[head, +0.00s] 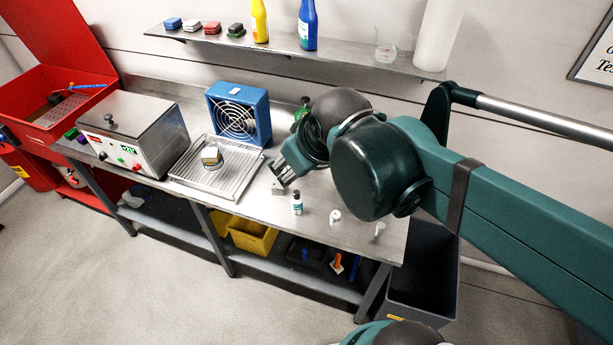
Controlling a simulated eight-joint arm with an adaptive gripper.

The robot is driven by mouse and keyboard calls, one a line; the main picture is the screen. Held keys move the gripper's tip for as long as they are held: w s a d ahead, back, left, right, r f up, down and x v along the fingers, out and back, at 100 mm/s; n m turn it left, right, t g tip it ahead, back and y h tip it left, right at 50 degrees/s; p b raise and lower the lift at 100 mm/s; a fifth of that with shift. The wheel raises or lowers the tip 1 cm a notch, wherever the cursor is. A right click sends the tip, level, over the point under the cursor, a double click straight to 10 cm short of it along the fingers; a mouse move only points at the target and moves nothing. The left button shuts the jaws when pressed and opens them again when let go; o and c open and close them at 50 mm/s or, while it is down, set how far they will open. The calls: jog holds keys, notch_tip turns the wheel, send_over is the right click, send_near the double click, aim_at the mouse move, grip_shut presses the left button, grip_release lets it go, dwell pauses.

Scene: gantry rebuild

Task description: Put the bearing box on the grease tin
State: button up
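A small box (211,152) with a pale top and tan side, which looks like the bearing box, sits in the metal drip tray (184,176). It seems to rest on a low, round, dark-rimmed thing (212,164), which may be the grease tin; it is too small to be sure. My gripper (279,172) is apart from them, to the right of the tray and low over the bench. No held thing shows clearly in it. A small grey block (278,188) is just below its fingertips. The finger gap is too small to read.
A blue fan (239,114) stands behind the tray, a steel bath (137,133) left of it. A small bottle (297,203) and white pieces (335,215) stand near the bench's front right. A green-topped bottle (303,104) is behind my gripper. A shelf (350,64) runs above.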

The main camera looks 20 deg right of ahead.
jog(key=shift+s+d+f+m, duration=0.1)
jog(key=shift+s+f+m, duration=0.15)
jog(key=shift+s+m, duration=0.3)
jog(key=shift+s+d+f+m, duration=0.15)
jog(key=shift+s+f+m, duration=0.1)
jog(key=shift+s+m, duration=0.35)
jog(key=shift+s+d+f+m, duration=0.1)
jog(key=shift+s+f+m, duration=0.2)
jog(key=shift+s, duration=0.4)
